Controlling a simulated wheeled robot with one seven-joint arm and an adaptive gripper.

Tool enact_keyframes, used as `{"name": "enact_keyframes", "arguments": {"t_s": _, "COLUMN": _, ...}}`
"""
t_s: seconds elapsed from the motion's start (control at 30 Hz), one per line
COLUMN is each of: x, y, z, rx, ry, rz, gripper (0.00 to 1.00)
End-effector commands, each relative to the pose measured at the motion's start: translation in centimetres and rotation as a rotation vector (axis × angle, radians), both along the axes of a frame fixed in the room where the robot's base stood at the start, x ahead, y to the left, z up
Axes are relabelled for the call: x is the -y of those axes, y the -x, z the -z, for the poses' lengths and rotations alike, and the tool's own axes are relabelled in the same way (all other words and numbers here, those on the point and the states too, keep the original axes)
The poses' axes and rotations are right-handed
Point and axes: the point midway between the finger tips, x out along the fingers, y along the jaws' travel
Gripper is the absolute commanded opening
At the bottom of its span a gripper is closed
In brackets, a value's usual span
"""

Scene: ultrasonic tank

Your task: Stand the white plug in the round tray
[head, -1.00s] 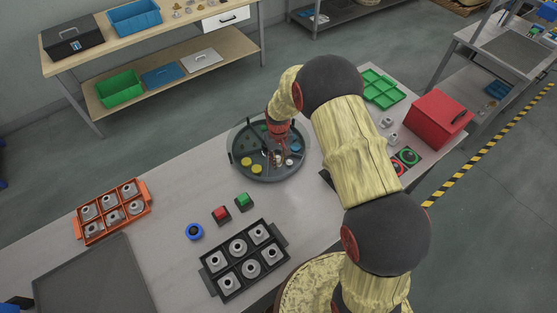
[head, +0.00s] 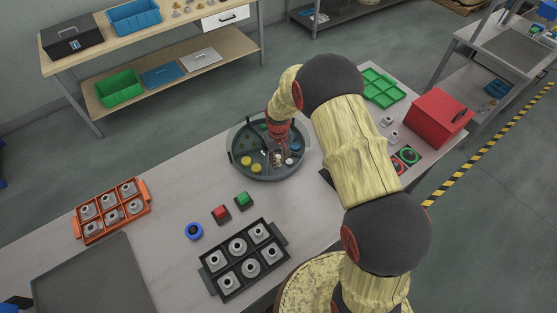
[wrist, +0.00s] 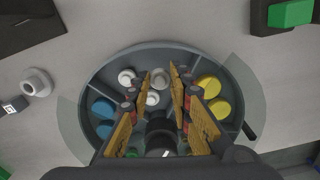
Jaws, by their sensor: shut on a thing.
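The round tray (head: 268,179) is dark grey and split into compartments; it also shows in the wrist view (wrist: 160,47). My gripper (head: 278,155) is over the inside of the tray, its fingers pointing down. In the wrist view my gripper (wrist: 161,75) has its fingertips closed on a white plug (wrist: 160,79), low over the white compartment.
The tray also holds yellow discs (wrist: 208,87) and blue discs (wrist: 104,107) in other compartments. Grey nuts (head: 388,122) and a red box (head: 438,118) are to the right. A black rack (head: 205,283), an orange rack (head: 79,232) and red and green buttons lie left and front.

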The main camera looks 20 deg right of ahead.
Motion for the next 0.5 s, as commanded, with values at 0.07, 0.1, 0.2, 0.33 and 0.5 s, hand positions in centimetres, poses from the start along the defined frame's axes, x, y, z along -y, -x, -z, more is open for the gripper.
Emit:
{"name": "enact_keyframes", "arguments": {"t_s": 0.07, "x": 0.00, "y": -0.01, "z": 0.15, "rx": 0.000, "ry": 0.000, "rz": 0.000, "gripper": 0.12}}
{"name": "enact_keyframes", "arguments": {"t_s": 0.1, "x": 0.00, "y": -0.01, "z": 0.20, "rx": 0.000, "ry": 0.000, "rz": 0.000, "gripper": 0.12}}
{"name": "enact_keyframes", "arguments": {"t_s": 0.2, "x": 0.00, "y": 0.00, "z": 0.32, "rx": 0.000, "ry": 0.000, "rz": 0.000, "gripper": 0.12}}
{"name": "enact_keyframes", "arguments": {"t_s": 0.33, "x": 0.00, "y": -0.01, "z": 0.48, "rx": 0.000, "ry": 0.000, "rz": 0.000, "gripper": 0.12}}
{"name": "enact_keyframes", "arguments": {"t_s": 0.5, "x": 0.00, "y": -0.01, "z": 0.70, "rx": 0.000, "ry": 0.000, "rz": 0.000, "gripper": 0.12}}
